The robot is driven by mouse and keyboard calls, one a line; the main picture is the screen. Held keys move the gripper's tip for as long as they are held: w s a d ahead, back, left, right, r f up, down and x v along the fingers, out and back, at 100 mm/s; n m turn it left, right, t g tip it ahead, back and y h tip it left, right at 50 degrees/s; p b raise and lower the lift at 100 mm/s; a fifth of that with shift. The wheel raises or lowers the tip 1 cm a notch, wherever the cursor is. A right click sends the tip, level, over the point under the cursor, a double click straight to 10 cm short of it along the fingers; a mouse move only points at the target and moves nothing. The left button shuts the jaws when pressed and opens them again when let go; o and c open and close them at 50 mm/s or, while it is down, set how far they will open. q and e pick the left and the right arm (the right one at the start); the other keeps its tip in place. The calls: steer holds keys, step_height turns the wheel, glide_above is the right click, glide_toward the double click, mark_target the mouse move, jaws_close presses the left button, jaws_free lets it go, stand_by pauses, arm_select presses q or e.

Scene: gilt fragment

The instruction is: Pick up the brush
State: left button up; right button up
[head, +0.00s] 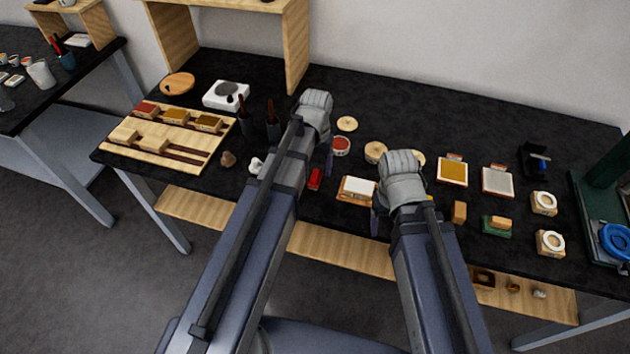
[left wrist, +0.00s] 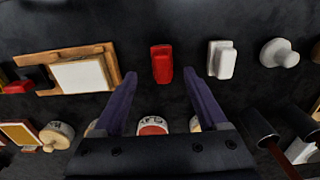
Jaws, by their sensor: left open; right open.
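No brush can be made out for certain. Thin dark and red handles stand up from two dark cups, a left one (head: 245,127) and a right one (head: 273,131), left of my left arm; dark cylinders also show at the lower right of the left wrist view (left wrist: 262,130). My left gripper (head: 328,160) is open and empty above the bench. In the left wrist view a small red block (left wrist: 161,63) lies between and beyond its fingertips, with a white block (left wrist: 222,60) to the right. My right gripper (head: 377,220) hangs near the front edge, its fingers mostly hidden.
A wooden tray with a white pad (head: 360,187) lies between my arms. A wooden rack (head: 150,155), a white scale (head: 226,95) and a round board (head: 177,83) are left. Several small pads and rolls are right, beside a green press (head: 590,200). The bench's back middle is clear.

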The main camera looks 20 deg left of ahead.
mark_target(315, 174)
arm_select(q)
steer(key=shift+a+f+b, duration=0.2)
steer(key=shift+f+b, duration=2.4)
steer(key=shift+f, duration=0.05)
steer(key=shift+r, duration=0.1)
jaws_close()
